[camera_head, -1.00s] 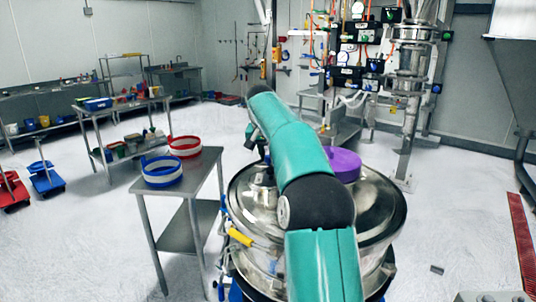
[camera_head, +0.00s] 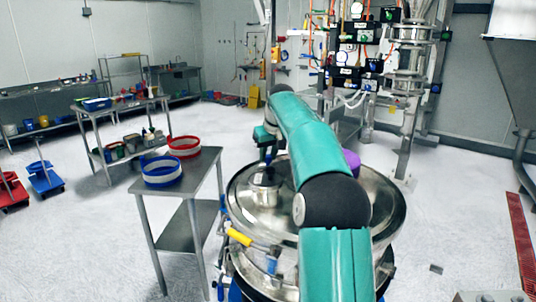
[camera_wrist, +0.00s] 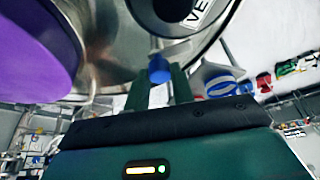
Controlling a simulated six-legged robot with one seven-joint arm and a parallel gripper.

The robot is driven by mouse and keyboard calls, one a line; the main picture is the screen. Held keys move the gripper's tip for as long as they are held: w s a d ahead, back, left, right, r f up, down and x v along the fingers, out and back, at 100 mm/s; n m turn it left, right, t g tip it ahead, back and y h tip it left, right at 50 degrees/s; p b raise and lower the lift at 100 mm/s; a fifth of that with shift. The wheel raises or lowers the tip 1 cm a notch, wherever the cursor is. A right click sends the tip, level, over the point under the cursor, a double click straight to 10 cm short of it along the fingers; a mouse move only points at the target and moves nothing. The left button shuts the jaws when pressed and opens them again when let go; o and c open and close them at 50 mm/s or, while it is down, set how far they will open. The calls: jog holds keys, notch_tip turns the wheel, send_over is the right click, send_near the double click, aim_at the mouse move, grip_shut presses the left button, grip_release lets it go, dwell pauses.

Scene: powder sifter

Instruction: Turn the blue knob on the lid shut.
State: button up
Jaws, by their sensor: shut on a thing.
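The steel lid (camera_head: 240,205) tops the round sifter in the head view; my arm crosses its middle. A short metal port (camera_head: 265,190) stands on its left part. In the wrist view the blue knob (camera_wrist: 159,69) sits beside a dark round port (camera_wrist: 185,8) with white lettering. My gripper (camera_wrist: 160,84) has its two green fingers on either side of the knob and is shut on it. The exact contact is small and hard to see.
A purple cover (camera_wrist: 38,48) on the lid is close to my gripper at left in the wrist view.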

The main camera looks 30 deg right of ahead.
jog(key=n+y, duration=0.1)
jog(key=n, duration=0.1)
jog(key=n+y, duration=0.1)
jog(key=n, duration=0.2)
jog(key=shift+d+n, duration=0.2)
jog(key=shift+n, duration=0.1)
jog(key=shift+d+n+g+y, duration=0.1)
jog(key=shift+n+g+y, duration=0.25)
jog(key=shift+n, duration=0.7)
jog(key=shift+n+g+y, duration=0.25)
jog(key=shift+n+y, duration=0.2)
jog(key=shift+n, duration=0.6)
jog(key=o, duration=1)
